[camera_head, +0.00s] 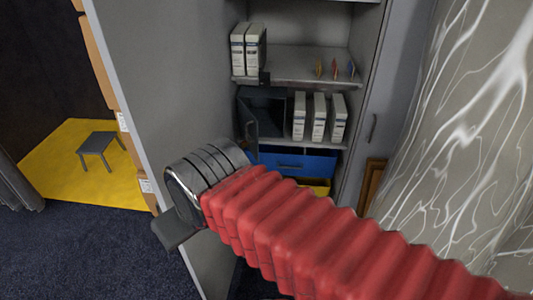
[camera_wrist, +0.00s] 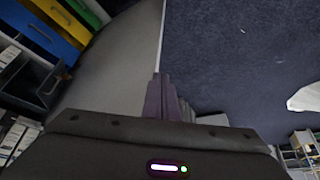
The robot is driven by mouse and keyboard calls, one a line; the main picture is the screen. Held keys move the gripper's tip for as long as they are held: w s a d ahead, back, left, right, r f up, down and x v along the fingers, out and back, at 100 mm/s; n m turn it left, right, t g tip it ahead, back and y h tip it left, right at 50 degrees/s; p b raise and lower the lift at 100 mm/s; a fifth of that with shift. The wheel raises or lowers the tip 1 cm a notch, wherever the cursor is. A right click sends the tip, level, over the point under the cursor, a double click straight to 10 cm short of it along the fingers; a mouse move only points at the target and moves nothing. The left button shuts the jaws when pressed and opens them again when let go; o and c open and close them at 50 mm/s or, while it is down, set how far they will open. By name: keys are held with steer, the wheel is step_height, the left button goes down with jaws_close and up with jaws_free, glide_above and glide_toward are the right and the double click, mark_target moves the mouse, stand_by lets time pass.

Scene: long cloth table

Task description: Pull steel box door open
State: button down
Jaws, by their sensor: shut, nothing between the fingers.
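The dark steel box (camera_head: 268,108) sits on a shelf inside the grey cabinet, left of some white binders. Its door (camera_head: 249,128) appears swung outward at the left side, with the dark inside of the box showing. In the wrist view the box (camera_wrist: 14,72) is at the left edge, and a handle (camera_wrist: 50,86) shows on its door. My gripper (camera_wrist: 160,82) is shut and empty, apart from the box, beside the cabinet's large grey door. In the head view my arm covers the lower cabinet, and only part of my gripper (camera_head: 174,232) shows.
The open grey cabinet door (camera_head: 150,90) stands left of the shelves, close to my gripper. White binders (camera_head: 319,116) stand right of the box, with a blue drawer (camera_head: 300,161) below. A marbled grey surface (camera_head: 460,130) fills the right side. Dark carpet (camera_head: 80,240) lies clear at left.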

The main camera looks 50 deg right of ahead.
steer(key=w+d+f+m+t+h, duration=0.1)
steer(key=w+d+f+m+h, duration=0.3)
steer(key=d+f, duration=1.1)
steer(key=w+d+f+m+t+y, duration=0.15)
steer(key=d+f+m, duration=0.6)
steer(key=d, duration=1.45)
steer(key=w+d+f+m+t+h, duration=0.1)
steer(key=w+d+f+m+h, duration=0.25)
steer(key=d+f, duration=1.25)
steer(key=w+a+r+m+t+y, duration=0.1)
steer(key=w+r+m+t+y, duration=0.1)
steer(key=r, duration=0.4)
steer(key=w+a+r+m+t+y, duration=0.1)
steer(key=w+r+m+t+y, duration=0.1)
steer(key=r+t, duration=0.4)
steer(key=shift+w+a+r+t, duration=0.25)
steer(key=shift+w+t, duration=0.2)
steer(key=shift+w, duration=0.45)
steer(key=shift+w, duration=0.15)
